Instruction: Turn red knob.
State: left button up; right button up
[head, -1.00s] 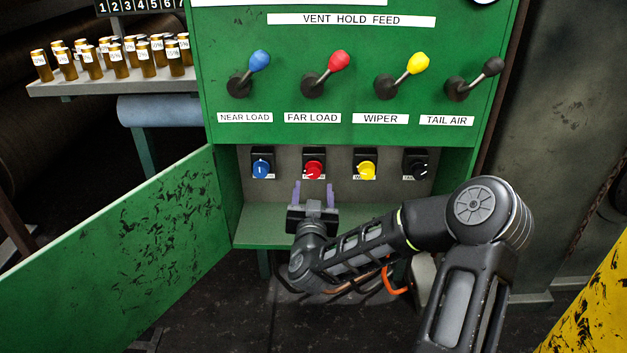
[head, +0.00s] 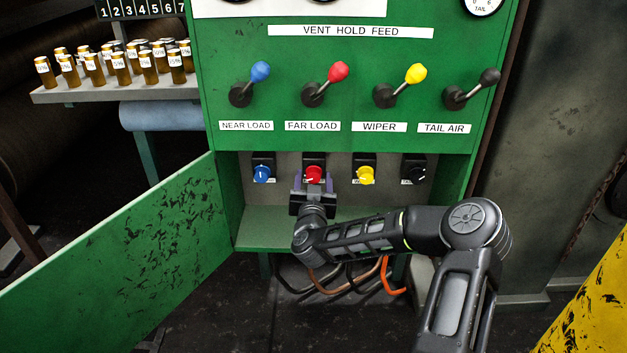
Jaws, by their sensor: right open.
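The red knob (head: 314,174) is the second from the left in a row of knobs in the recess at the bottom of the green cabinet. It has a white pointer mark, and its label is mostly hidden. My right gripper (head: 313,183) is open, with its two purple fingers on the left and right of the red knob. I cannot tell whether the fingers touch it. My left gripper is not in view.
A blue knob (head: 262,174) is to the left, and a yellow knob (head: 366,175) and a black knob (head: 414,174) are to the right. Above are levers, including a red lever (head: 338,72). An open green door (head: 120,255) hangs at the left.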

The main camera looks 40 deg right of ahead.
grip_shut()
dwell(0.8)
